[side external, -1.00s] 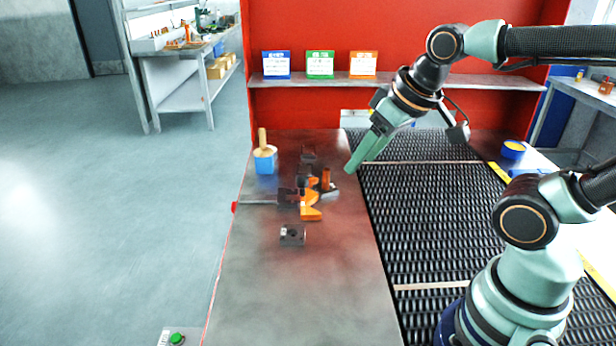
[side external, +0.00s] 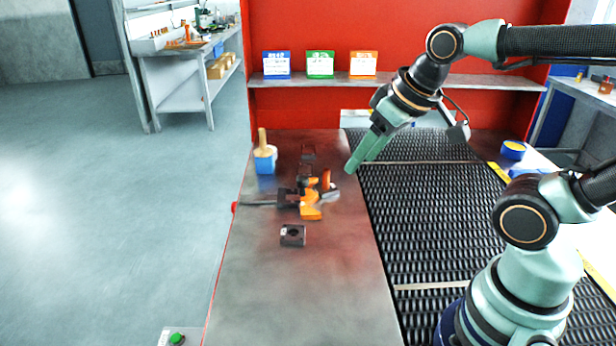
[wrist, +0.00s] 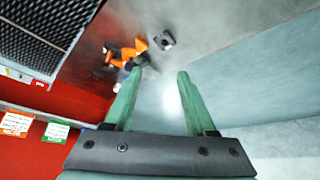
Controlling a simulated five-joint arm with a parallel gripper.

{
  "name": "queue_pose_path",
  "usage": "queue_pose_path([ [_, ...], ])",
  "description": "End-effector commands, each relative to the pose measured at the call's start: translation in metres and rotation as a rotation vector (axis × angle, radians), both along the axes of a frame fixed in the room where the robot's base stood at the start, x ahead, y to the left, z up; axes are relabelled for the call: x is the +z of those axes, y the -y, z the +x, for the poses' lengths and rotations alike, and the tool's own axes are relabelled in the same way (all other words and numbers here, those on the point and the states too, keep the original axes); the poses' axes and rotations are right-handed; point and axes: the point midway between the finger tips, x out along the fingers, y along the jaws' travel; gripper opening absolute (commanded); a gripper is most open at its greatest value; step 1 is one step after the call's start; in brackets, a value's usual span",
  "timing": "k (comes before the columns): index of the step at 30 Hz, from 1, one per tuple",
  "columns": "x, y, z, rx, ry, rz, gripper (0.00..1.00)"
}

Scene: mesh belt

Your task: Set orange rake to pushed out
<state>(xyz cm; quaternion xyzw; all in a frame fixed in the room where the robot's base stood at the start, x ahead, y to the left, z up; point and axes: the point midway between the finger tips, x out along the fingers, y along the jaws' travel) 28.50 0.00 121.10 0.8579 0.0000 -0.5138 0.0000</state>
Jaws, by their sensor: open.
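The orange rake (side external: 310,207) is an orange piece on the grey table, at the end of a dark rod that runs to the table's left edge. It also shows in the wrist view (wrist: 137,46), near the top, partly blurred. My gripper (side external: 350,171) hangs above the table near the mesh belt, behind and right of the rake in the side view, not touching it. In the wrist view its two green fingers (wrist: 157,76) stand apart with nothing between them.
A dark block with a hole (side external: 292,235) lies in front of the rake. A blue box with a brush (side external: 265,160) stands at the back left. The mesh belt (side external: 425,220) runs along the right. The table's front is clear.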

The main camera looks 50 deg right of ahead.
Motion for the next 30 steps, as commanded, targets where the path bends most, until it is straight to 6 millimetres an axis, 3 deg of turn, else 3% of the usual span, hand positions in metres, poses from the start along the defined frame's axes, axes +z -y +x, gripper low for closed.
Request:
queue_pose_path([
  [6, 0.0, 0.0, 0.0, 0.0, 0.0, 0.0, 0.56],
  [7, 0.0, 0.0, 0.0, 0.0, 0.0, 0.0, 0.68],
  [8, 0.0, 0.0, 0.0, 0.0, 0.0, 0.0, 0.72],
  [14, 0.011, 0.004, 0.016, -0.002, -0.035, -0.006, 0.72],
  [23, 0.034, 0.022, 0.084, -0.006, -0.156, -0.018, 0.72],
  [30, 0.027, 0.042, 0.142, -0.008, -0.256, -0.022, 0.72],
])
